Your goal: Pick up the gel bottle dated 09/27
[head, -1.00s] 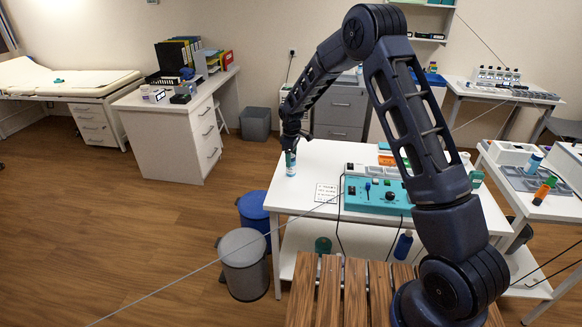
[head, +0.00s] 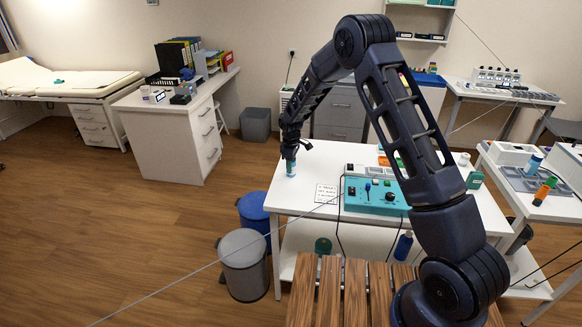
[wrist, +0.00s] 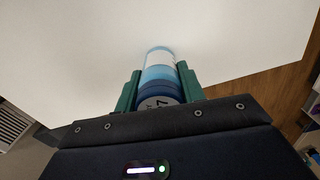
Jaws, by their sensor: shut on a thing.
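A small bottle with a light blue and white body (wrist: 159,62) and a dark blue cap stands between the green fingers of my gripper (wrist: 158,88) in the wrist view. The fingers are shut on it near the cap. A "7" shows on the cap's top; the rest of the marking is cut off, so I cannot read a date. In the head view the bottle (head: 291,169) is at the left end of the white table (head: 330,158), upright, with my gripper (head: 290,156) right above it. I cannot tell whether its base touches the table.
A teal device (head: 376,194) with cables and a printed card (head: 326,194) lie to the right on the table. Green bottles stand farther right. A blue bin (head: 254,212) and a grey bin (head: 243,262) stand on the floor left of the table.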

